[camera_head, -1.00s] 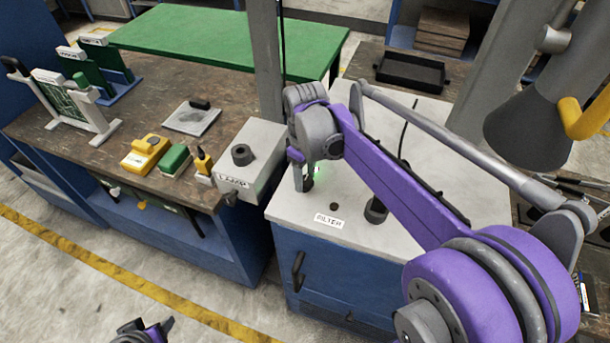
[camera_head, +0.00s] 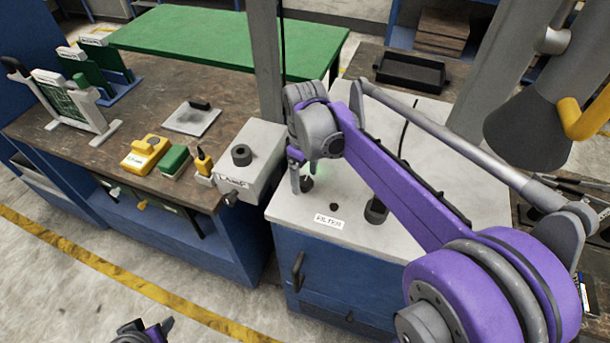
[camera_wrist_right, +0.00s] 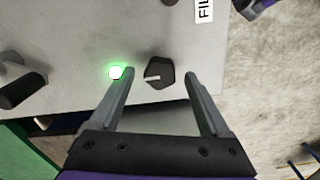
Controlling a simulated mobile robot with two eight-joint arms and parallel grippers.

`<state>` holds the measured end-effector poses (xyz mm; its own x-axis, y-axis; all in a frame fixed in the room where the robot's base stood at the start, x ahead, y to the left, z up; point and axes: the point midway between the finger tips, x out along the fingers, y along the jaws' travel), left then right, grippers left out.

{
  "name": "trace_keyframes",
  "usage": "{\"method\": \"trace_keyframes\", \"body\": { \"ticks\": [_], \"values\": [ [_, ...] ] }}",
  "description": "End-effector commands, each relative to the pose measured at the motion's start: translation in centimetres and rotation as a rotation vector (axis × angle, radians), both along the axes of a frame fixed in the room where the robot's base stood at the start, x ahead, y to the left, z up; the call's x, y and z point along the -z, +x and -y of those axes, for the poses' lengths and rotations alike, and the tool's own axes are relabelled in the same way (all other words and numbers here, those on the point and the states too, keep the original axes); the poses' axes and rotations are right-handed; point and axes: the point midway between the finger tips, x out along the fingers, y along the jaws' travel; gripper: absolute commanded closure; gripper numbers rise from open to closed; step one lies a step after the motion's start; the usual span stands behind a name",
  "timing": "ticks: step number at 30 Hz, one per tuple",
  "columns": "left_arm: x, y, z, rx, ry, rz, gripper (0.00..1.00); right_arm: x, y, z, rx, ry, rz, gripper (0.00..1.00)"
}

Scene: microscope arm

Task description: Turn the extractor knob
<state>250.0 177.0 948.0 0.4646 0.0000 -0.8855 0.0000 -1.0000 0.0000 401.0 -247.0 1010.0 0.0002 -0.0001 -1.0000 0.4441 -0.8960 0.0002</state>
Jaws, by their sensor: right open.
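The dark extractor knob (camera_wrist_right: 158,73) has a pale line across its face, and it sits on the pale cabinet top. In the right wrist view it lies between the two spread fingertips of my right gripper (camera_wrist_right: 160,76), with gaps on both sides. I cannot tell how far it is from the fingers in depth. A green light (camera_wrist_right: 115,72) glows beside the knob. In the head view the knob (camera_head: 307,184) shows partly beside the fingers of my right gripper (camera_head: 298,178), which point down. My left gripper (camera_head: 145,332) shows only partly at the bottom edge; its jaws are unclear.
The cabinet (camera_head: 330,260) bears a FILTER label (camera_head: 329,221) and a dark cylinder (camera_head: 376,210). A grey box with a black knob (camera_head: 241,155) stands left of my right gripper. A black tray (camera_head: 410,72) lies behind. The workbench holds yellow and green items.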

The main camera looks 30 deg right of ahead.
Motion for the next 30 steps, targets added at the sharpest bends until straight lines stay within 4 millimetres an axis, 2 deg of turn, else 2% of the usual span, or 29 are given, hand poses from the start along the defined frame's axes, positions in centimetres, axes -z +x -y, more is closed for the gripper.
{"method": "trace_keyframes", "body": {
  "ticks": [15, 21, 30],
  "values": [
    [-0.8, 0.3, 0.0, 0.000, 0.000, 0.006, 0.40, -9.1, 0.0, 0.0, 0.000, 0.000, 0.000, 0.19],
    [-0.9, 0.4, 0.0, 0.000, 0.000, 0.007, 0.40, -10.4, 0.0, 0.0, 0.000, 0.000, 0.000, 0.19],
    [-0.9, 0.3, 0.0, 0.000, 0.000, 0.007, 0.40, -10.4, 0.0, 0.0, 0.000, 0.000, 0.000, 0.19]
  ]
}}
